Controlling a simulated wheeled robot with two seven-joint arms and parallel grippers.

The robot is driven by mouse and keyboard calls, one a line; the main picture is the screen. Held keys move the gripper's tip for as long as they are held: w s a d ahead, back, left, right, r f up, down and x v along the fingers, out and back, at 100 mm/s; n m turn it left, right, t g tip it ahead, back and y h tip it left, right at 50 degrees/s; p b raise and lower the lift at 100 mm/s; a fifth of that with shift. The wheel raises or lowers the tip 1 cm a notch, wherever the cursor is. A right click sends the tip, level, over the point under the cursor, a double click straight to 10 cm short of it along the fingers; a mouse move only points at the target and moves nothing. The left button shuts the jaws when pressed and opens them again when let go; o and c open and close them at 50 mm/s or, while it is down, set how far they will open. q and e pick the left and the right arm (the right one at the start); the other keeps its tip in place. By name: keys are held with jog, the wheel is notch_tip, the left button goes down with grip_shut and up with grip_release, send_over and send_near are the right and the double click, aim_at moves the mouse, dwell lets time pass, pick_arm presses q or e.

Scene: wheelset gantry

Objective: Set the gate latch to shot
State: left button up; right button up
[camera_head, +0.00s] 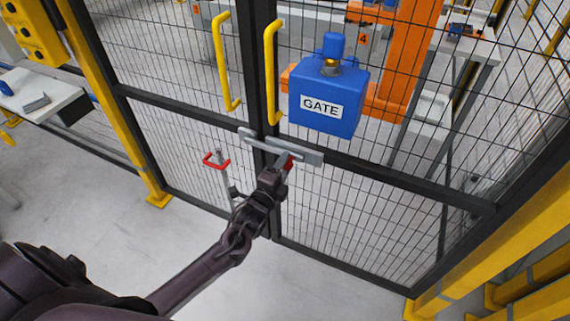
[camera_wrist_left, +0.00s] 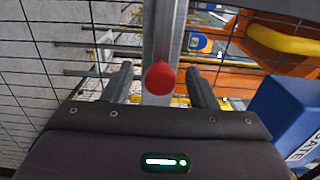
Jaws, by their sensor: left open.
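The gate latch (camera_head: 309,156) is a grey metal bar and plate across the dark posts where the two mesh gate leaves meet. Its red knob shows in the wrist view (camera_wrist_left: 160,78), in front of a grey metal strip. My left gripper (camera_head: 282,166) is at the latch, just below the bar, and partly hides the knob in the head view. In the wrist view its fingers (camera_wrist_left: 160,88) are apart, one on each side of the knob, with gaps on both sides. Whether the bar sits in a keeper on the left leaf is too small to tell. My right gripper is out of view.
A blue box marked GATE (camera_head: 330,103) hangs on the right leaf above the latch. Yellow handles (camera_head: 270,75) stand above the latch. A red-handled rod (camera_head: 215,160) is on the left leaf. The floor in front is clear.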

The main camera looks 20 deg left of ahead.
pick_arm(q)
jog(key=s, duration=0.6)
jog(key=shift+s+a, duration=0.15)
jog(key=shift+s, duration=0.05)
jog(key=s+a+f+n+g, duration=0.1)
jog(key=s+f+n+g, duration=0.2)
jog(key=f, duration=0.6)
jog(key=s+a+f+n+g+y, duration=0.1)
jog(key=s+f+n+g, duration=0.1)
jog(key=s+f, duration=0.5)
jog(key=s+a+f+n+g, duration=0.1)
jog(key=s+f+n+g, duration=0.15)
jog(key=f, duration=0.85)
jog(key=s+d+f+n+g, duration=0.1)
jog(key=s+f+n+g, duration=0.1)
jog(key=s+f, duration=0.4)
jog(key=s+d+f+n+g, duration=0.1)
jog(key=s+f+n+g, duration=0.2)
jog(key=s, duration=1)
jog(key=s+d+f+n+g, duration=0.2)
jog(key=s+f+n+g, duration=0.1)
jog(key=s+f, duration=0.6)
jog(key=shift+s+g, duration=0.75)
jog(key=shift+s, duration=0.05)
jog(key=shift+d+n, duration=0.1)
jog(key=shift+n, duration=0.15)
